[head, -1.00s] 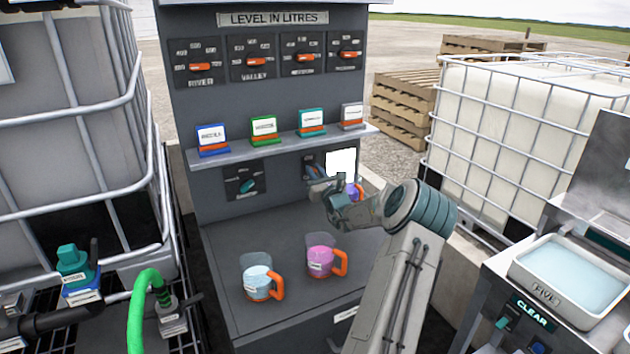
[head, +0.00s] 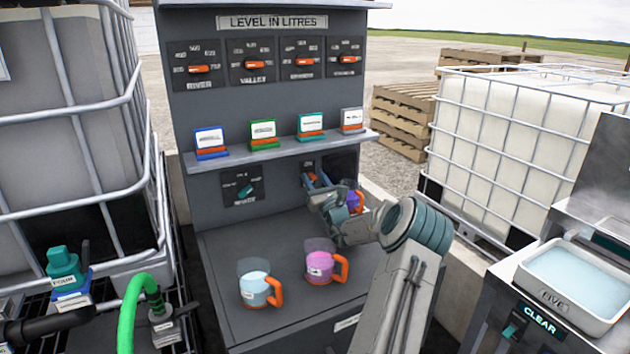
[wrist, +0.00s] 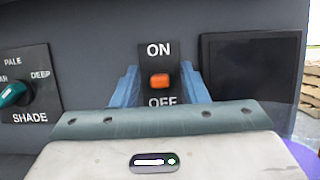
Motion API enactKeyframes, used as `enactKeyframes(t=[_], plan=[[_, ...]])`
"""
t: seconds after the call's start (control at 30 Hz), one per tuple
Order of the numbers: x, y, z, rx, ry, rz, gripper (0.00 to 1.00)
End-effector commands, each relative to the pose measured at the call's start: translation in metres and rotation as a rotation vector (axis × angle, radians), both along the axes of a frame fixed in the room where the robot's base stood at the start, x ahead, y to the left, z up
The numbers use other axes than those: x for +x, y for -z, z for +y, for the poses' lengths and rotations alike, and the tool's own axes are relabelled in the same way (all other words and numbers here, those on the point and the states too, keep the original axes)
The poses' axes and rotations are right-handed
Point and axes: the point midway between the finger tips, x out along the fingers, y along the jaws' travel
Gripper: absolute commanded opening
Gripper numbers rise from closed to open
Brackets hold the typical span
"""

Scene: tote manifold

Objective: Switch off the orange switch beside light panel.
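The orange switch (wrist: 160,80) sits on a black plate between the labels ON above and OFF below. It also shows in the head view (head: 312,177), partly behind my gripper. The light panel (wrist: 250,80) is right of the switch and is dark; it shows dark in the head view too (head: 343,165). My gripper (head: 313,190) is at the switch, its two blue fingers apart on either side of the switch plate and holding nothing. Whether a part of it touches the switch cannot be told.
A teal SHADE knob (wrist: 12,94) is left of the switch. Two jugs with orange handles, one pale blue (head: 256,290) and one pink (head: 320,262), stand on the counter below. A purple jug (head: 352,200) is close by my gripper. A shelf (head: 280,150) with labelled blocks runs above.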

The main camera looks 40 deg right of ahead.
Motion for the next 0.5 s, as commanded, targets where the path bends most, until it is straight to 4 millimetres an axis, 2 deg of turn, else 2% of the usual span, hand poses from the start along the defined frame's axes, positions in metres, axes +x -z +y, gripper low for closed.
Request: enactKeyframes(t=[0.17, 0.27, 0.5], plan=[[-0.004, 0.003, 0.001, 0.0, 0.0, 0.001, 0.4], [-0.015, 0.005, 0.003, -0.001, 0.002, 0.001, 0.4], [-0.058, 0.005, 0.017, -0.001, 0.002, 0.002, 0.4]])
